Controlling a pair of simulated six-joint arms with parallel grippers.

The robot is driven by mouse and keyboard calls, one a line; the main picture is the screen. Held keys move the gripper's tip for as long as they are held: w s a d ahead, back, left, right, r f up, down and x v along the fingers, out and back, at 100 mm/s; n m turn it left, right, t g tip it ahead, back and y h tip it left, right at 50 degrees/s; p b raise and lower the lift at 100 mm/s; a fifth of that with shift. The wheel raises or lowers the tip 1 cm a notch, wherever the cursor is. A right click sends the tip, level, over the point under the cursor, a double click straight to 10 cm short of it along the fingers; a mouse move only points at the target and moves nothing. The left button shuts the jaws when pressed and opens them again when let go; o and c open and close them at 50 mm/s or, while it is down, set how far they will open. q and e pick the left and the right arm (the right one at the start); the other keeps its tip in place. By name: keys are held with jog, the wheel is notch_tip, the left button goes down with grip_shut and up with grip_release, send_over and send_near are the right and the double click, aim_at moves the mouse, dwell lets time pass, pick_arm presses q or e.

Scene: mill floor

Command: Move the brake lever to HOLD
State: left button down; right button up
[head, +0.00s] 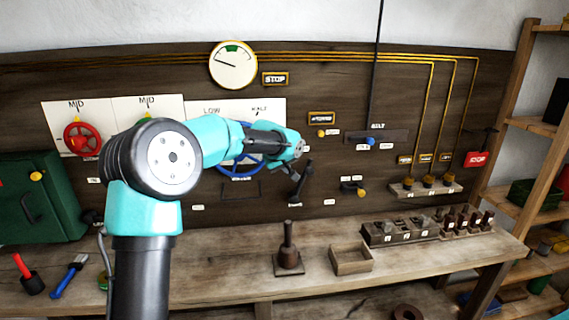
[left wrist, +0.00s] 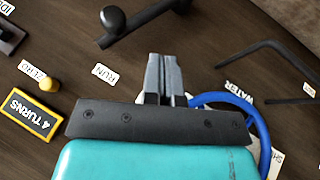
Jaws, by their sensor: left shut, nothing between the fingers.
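A black lever (head: 298,182) with a crank-like grip is on the wooden panel, just below my left gripper (head: 300,149). In the left wrist view a black lever (left wrist: 140,24) lies beyond the fingertips, beside a RUN label (left wrist: 105,74). It looks like the brake lever, but no HOLD label is readable. My left gripper (left wrist: 164,72) is shut and empty, and its fingertips appear apart from the lever. My right gripper is not in view.
A blue WATER wheel (left wrist: 240,103) is close beside the gripper. A yellow knob (left wrist: 48,85) sits near a 4 TURNS sign (left wrist: 30,115). The blue-knobbed belt lever (head: 369,141) is to the right.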

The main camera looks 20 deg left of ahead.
pick_arm(q)
jog(key=w+d+f, duration=0.3)
jog(key=w, duration=0.3)
jog(key=shift+f, duration=0.3)
jog(key=shift+w+d, duration=0.15)
jog(key=shift+d, duration=0.05)
